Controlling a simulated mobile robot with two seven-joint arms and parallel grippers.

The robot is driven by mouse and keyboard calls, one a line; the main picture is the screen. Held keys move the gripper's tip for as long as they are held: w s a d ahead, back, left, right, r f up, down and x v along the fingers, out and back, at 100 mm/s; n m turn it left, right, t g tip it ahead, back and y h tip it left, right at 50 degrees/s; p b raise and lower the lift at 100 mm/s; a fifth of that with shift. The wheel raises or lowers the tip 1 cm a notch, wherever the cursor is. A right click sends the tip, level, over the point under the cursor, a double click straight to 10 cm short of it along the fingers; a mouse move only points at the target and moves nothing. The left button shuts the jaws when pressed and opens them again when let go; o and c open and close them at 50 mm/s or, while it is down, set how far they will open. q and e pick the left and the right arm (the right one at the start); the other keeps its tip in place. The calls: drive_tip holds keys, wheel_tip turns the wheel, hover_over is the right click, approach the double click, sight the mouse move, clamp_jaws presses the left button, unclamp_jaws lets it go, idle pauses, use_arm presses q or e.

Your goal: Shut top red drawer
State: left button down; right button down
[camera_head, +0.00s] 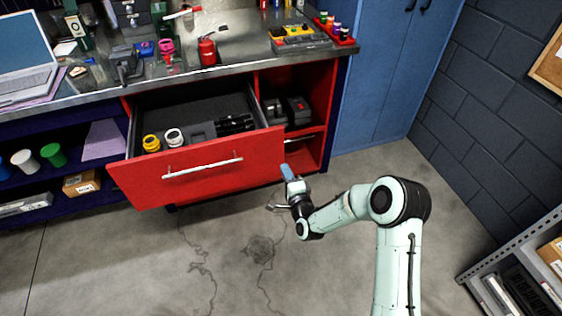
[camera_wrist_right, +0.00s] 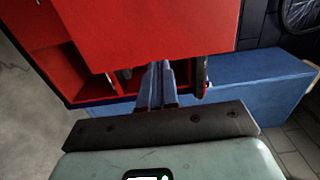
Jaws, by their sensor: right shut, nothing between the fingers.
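The top red drawer (camera_head: 235,175) is pulled well out from under the workbench in the head view. It has a silver bar handle (camera_head: 203,168) on its front, and a yellow roll, a white roll and dark items lie inside it. My right gripper (camera_head: 287,171) is shut and empty at the right end of the drawer front; I cannot tell whether it touches. In the right wrist view the red drawer front (camera_wrist_right: 150,30) fills the top, with the shut blue fingers (camera_wrist_right: 158,75) just below it. My left gripper is not in view.
An open red shelf (camera_head: 320,95) is right of the drawer, beside a blue cabinet (camera_head: 375,75). The concrete floor (camera_head: 130,260) in front is clear.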

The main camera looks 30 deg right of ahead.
sight(278, 154)
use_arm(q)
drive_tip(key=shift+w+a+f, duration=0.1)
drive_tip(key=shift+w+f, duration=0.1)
use_arm(e)
drive_tip(key=shift+x, duration=2.6)
